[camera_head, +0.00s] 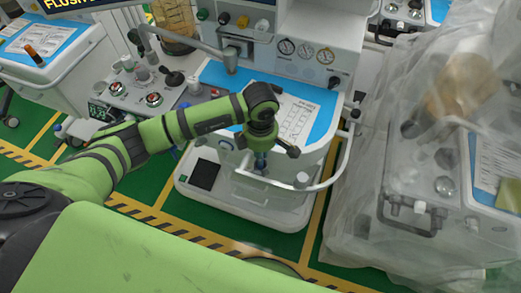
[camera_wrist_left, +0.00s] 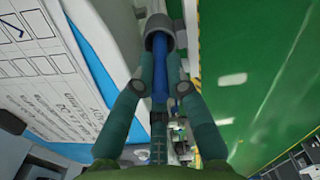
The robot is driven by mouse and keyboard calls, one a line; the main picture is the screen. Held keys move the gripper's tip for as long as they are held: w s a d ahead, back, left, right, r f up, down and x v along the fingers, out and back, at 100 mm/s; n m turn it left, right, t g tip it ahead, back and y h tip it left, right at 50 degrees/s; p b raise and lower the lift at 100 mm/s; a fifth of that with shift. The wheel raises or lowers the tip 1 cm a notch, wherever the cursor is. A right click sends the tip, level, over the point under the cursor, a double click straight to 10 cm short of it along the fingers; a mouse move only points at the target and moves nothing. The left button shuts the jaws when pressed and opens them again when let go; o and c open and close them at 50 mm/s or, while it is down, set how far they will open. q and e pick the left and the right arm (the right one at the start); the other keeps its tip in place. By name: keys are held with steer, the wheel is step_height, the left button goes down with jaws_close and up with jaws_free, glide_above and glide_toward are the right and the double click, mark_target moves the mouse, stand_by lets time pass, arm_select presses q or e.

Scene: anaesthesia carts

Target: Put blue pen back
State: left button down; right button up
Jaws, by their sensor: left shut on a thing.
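My left gripper (camera_head: 261,163) points down at the front edge of the middle cart. In the left wrist view its fingers (camera_wrist_left: 161,68) are closed around a slim blue pen (camera_wrist_left: 160,88). The pen lies along the fingers. A grey round holder (camera_wrist_left: 160,24) sits at the fingertips, in line with the pen. I cannot tell whether the pen's tip is inside it. In the head view only a small blue patch shows between the fingers. My right gripper is in neither view.
The cart's blue worktop (camera_head: 325,126) carries a printed sheet (camera_head: 297,117), close beside the gripper. A white rail (camera_head: 325,182) curves around its front. A plastic-covered cart (camera_head: 400,190) stands right. Another cart (camera_head: 62,62) stands left. Green floor (camera_wrist_left: 245,60) is open below.

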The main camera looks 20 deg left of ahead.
arm_select(q)
steer(key=shift+f, duration=0.2)
steer(key=shift+f, duration=0.1)
steer(key=shift+f+b, duration=0.15)
steer(key=shift+b, duration=0.15)
steer(key=c, duration=1.3)
jaws_free()
steer(key=shift+o, duration=0.2)
